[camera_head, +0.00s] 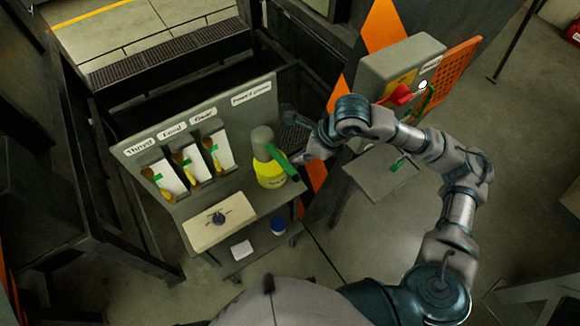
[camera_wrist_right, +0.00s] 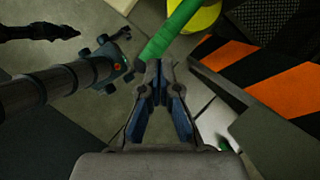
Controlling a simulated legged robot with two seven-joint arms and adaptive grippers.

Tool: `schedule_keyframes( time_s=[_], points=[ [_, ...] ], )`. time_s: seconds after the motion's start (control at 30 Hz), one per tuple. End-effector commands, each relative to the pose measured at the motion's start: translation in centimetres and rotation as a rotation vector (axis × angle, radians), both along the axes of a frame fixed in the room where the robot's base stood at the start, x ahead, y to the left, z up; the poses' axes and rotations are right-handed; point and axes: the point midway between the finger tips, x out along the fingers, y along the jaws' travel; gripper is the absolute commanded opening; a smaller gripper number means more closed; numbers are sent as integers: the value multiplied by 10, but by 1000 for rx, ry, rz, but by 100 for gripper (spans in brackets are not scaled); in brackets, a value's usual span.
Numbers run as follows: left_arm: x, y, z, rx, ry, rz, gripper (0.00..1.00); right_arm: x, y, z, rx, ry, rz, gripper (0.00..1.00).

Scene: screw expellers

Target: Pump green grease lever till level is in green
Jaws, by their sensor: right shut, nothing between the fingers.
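The grease pump stands at the right end of the grey panel bench, with a grey top (camera_head: 262,140) and a yellow base (camera_head: 268,175). Its green lever (camera_head: 283,161) slopes down toward the front right. In the wrist view the lever (camera_wrist_right: 173,30) reaches down to my fingertips. My right gripper (camera_head: 308,155) is beside the lever; it also shows in the wrist view (camera_wrist_right: 160,72), shut and empty. I cannot tell whether it touches the lever. Three white gauges (camera_head: 191,165) with green marks and yellowish columns are on the panel; their levels are too small to read. My left gripper is not visible.
A beige box with a dark knob (camera_head: 207,226) lies left of the pump. A blue-lidded container (camera_head: 279,224) is on the lower shelf. A grey control box with a red handle (camera_head: 401,95) stands at right, by an orange-black striped post (camera_head: 383,36).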

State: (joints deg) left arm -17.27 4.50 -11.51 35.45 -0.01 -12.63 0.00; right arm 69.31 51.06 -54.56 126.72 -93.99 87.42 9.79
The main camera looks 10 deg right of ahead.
Motion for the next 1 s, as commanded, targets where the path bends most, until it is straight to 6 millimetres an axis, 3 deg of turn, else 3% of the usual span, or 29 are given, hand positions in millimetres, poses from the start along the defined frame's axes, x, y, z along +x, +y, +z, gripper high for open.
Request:
schedule_keyframes(
  time_s=[0.3,0.8,1.0],
  points=[
    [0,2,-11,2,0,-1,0,6,13,-31,0,0,1,0],
    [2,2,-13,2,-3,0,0,7,15,-35,0,1,0,0],
    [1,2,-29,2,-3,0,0,7,15,-51,0,1,0,0]
  ],
)
